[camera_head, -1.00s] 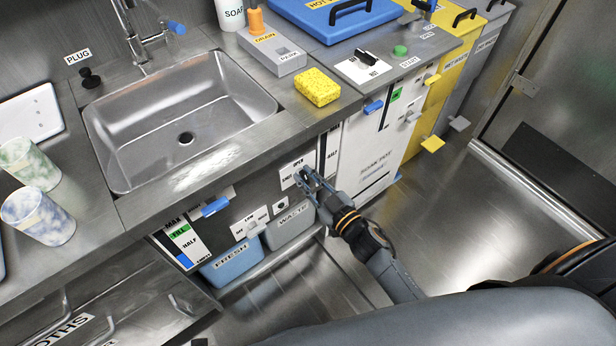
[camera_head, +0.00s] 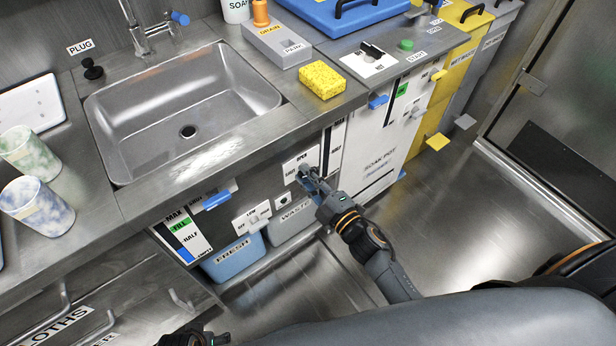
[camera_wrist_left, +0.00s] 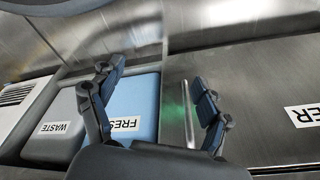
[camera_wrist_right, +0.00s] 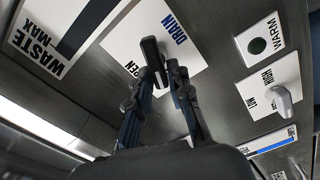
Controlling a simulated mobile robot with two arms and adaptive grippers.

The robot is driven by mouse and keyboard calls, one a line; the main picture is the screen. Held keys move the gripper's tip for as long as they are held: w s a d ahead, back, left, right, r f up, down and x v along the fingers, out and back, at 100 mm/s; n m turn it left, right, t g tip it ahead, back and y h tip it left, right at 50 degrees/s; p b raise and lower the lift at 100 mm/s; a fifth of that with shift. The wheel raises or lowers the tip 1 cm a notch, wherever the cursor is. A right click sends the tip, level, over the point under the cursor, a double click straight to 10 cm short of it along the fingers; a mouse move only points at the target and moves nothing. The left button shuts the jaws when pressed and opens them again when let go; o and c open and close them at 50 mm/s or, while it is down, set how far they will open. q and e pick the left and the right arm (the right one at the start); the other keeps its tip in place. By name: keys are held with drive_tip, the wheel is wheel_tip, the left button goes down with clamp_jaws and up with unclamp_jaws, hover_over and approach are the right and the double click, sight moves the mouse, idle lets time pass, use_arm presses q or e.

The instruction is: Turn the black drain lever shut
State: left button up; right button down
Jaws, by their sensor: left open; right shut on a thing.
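The black drain lever (camera_wrist_right: 152,52) shows in the right wrist view on a white plate (camera_wrist_right: 175,62) marked DRAIN. An OPEN label on the plate is partly covered. My right gripper (camera_wrist_right: 160,78) is shut on the lever, with its fingertips on either side of the handle. In the head view my right gripper (camera_head: 308,180) is at the white plate (camera_head: 300,160) on the cabinet front, hiding most of the lever. My left gripper (camera_wrist_left: 160,85) is open and empty above the floor and the FRESH bin; its tip shows at the head view's bottom edge (camera_head: 195,338).
The sink (camera_head: 185,105) is in the counter above. A LOW/HIGH switch (camera_head: 252,219) and a blue handle (camera_head: 217,200) stick out left of the lever. The FRESH bin (camera_head: 232,260) and WASTE bin (camera_head: 293,222) sit below. Floor to the right is clear.

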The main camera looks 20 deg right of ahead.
use_arm(q)
drive_tip(key=shift+w+r+b, duration=0.25)
drive_tip(key=shift+r, duration=0.6)
drive_tip(key=shift+w+r+b, duration=0.2)
drive_tip(key=shift+w+r, duration=0.1)
drive_tip(key=shift+r, duration=0.6)
drive_tip(key=shift+w+r+b, duration=0.25)
drive_tip(key=shift+r, duration=0.6)
use_arm(e)
drive_tip(key=shift+f+n, duration=0.2)
drive_tip(key=shift+n, duration=0.95)
drive_tip(key=shift+f+n, duration=0.2)
drive_tip(key=shift+n, duration=0.95)
use_arm(q)
drive_tip(key=shift+d, duration=0.1)
use_arm(e)
drive_tip(key=c, duration=1.3)
unclamp_jaws()
drive_tip(key=v, duration=1.2)
drive_tip(key=shift+r, duration=0.1)
